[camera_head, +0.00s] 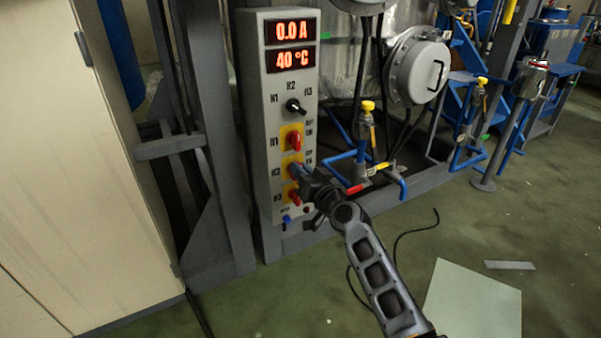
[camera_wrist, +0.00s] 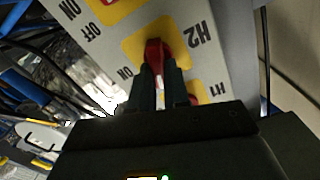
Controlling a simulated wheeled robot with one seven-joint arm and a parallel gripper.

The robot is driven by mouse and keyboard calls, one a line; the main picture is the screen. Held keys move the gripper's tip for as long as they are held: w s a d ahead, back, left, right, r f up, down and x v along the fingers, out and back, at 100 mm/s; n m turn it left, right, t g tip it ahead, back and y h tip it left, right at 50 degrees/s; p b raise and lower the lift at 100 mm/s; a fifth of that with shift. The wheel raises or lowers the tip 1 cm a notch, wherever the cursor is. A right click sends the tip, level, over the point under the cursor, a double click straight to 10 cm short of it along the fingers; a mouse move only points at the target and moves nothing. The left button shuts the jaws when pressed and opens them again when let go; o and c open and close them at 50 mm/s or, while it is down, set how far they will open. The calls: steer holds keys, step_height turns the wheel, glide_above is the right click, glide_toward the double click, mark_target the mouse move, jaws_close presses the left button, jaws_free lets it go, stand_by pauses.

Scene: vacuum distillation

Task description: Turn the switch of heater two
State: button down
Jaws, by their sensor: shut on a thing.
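The grey control panel (camera_head: 255,120) stands left of centre in the head view. Its H2 switch is a red knob on a yellow plate; in the wrist view the knob (camera_wrist: 153,50) sits beside the H2 label. My gripper (camera_head: 298,171) reaches the H2 row from the lower right and hides most of that knob. In the wrist view my gripper (camera_wrist: 160,75) is shut on the red knob, one dark finger on each side. The knob's upper end shows beyond the fingertips.
Red switches H1 (camera_head: 294,142) and H3 (camera_head: 293,197) sit just above and below on the panel. A black selector knob (camera_head: 296,105) is higher up. The displays (camera_head: 291,44) read 0.0 A and 40 °C. Blue pipes with a yellow-topped valve (camera_head: 367,107) stand to the right.

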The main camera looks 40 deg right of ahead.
steer(key=shift+s+d+f+m, duration=0.1)
steer(key=shift+d+f+m, duration=0.1)
steer(key=shift+m, duration=2.15)
steer(key=shift+d+f+m, duration=0.1)
steer(key=shift+f+m, duration=0.1)
steer(key=shift+m, duration=2.1)
steer(key=shift+s+d+f+m, duration=0.1)
steer(key=shift+d+f+m, duration=0.1)
steer(key=shift+m, duration=2.15)
steer(key=c, duration=1.1)
jaws_free()
steer(key=shift+a, duration=0.1)
steer(key=p+v, duration=0.1)
steer(key=v, duration=0.6)
steer(key=shift+s, duration=0.35)
steer(key=shift+a, duration=0.1)
